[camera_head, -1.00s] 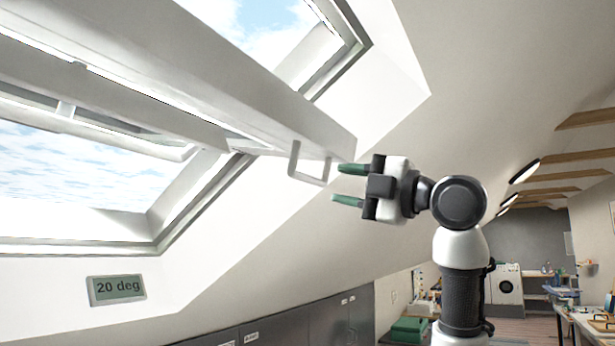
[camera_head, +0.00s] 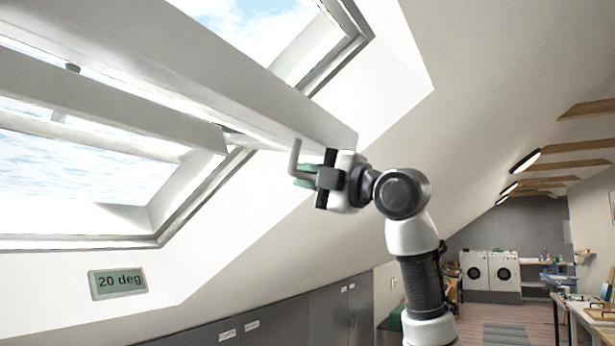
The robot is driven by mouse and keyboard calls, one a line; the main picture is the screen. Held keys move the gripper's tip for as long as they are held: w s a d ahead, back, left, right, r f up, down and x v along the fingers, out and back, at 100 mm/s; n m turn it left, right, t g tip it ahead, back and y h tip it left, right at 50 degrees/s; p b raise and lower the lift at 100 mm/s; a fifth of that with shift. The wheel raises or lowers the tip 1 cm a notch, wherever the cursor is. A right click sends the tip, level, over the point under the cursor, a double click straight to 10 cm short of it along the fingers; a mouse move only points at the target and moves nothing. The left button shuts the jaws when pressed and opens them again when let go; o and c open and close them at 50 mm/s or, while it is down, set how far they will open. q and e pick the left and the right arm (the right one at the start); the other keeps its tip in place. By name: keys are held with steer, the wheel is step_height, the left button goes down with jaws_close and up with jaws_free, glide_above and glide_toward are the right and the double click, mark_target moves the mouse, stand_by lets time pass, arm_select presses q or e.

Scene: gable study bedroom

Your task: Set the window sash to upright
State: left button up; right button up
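The roof window sash (camera_head: 170,62) is tilted, its long pale lower rail slanting across the upper left. A thin grey bar handle (camera_head: 295,158) hangs near the rail's right end. My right gripper (camera_head: 303,176) is at this handle, its green fingertips pointing left, one just above and one just below the handle's lower bar. Whether the fingers press on the bar is too small to tell. The wall display (camera_head: 118,283) under the window reads "20 deg". My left gripper is not in view.
The sloped ceiling (camera_head: 470,90) runs close behind my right arm. Low grey cupboards (camera_head: 300,322) stand below the window. White washing machines (camera_head: 488,270) and a workbench (camera_head: 580,318) are farther back on the right, with open floor between.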

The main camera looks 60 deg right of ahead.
jaws_close()
